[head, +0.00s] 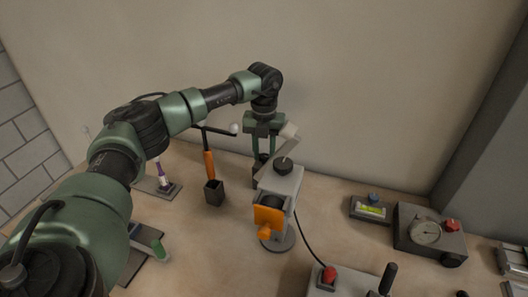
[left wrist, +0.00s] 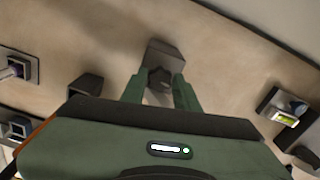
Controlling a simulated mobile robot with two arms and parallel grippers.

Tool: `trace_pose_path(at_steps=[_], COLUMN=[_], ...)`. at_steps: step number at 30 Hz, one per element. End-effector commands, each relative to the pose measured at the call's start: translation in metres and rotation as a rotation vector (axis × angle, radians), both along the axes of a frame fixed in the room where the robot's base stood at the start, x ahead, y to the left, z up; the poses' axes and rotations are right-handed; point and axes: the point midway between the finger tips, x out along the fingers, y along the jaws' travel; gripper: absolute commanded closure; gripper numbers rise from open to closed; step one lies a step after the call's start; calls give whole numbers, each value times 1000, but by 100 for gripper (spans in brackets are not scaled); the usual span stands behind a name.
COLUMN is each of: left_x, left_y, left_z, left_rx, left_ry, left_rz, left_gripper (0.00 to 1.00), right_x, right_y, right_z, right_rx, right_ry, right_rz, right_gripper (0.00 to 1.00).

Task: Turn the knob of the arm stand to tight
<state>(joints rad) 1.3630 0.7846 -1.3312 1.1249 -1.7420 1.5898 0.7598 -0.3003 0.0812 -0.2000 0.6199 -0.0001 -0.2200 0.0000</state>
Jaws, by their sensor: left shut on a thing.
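My left gripper (head: 262,155) points down behind the grey device in the head view. In the left wrist view its two green fingers (left wrist: 159,92) stand on either side of a dark knob (left wrist: 158,79) and are shut on it. The knob sits at a grey block (left wrist: 165,54), which I take to be part of the arm stand. In the head view the stand's dark lower part (head: 259,172) shows only partly, behind the grey device. The knob's pointer or marks cannot be made out. My right gripper is in neither view.
A grey device with an orange block (head: 268,216) stands just in front of the gripper. An orange-handled tool (head: 208,163) stands in a black holder (head: 214,194) to the left. A level (head: 370,209) and gauge box (head: 430,234) are at right.

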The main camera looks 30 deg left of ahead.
Motion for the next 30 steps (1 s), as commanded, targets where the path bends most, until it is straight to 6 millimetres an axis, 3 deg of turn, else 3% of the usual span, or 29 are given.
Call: trace_pose_path(at_steps=[13, 24, 30], left_x=[1, 1, 0], left_y=[0, 0, 0], left_z=[6, 64, 78], left_rx=[-1, -1, 0], left_ry=[-4, -6, -2], left_rz=[0, 0, -1], left_gripper=[61, 61, 61], right_x=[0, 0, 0], right_y=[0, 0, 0], right_z=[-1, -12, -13], right_rx=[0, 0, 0], right_ry=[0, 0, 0], right_rz=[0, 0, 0], right_gripper=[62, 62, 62])
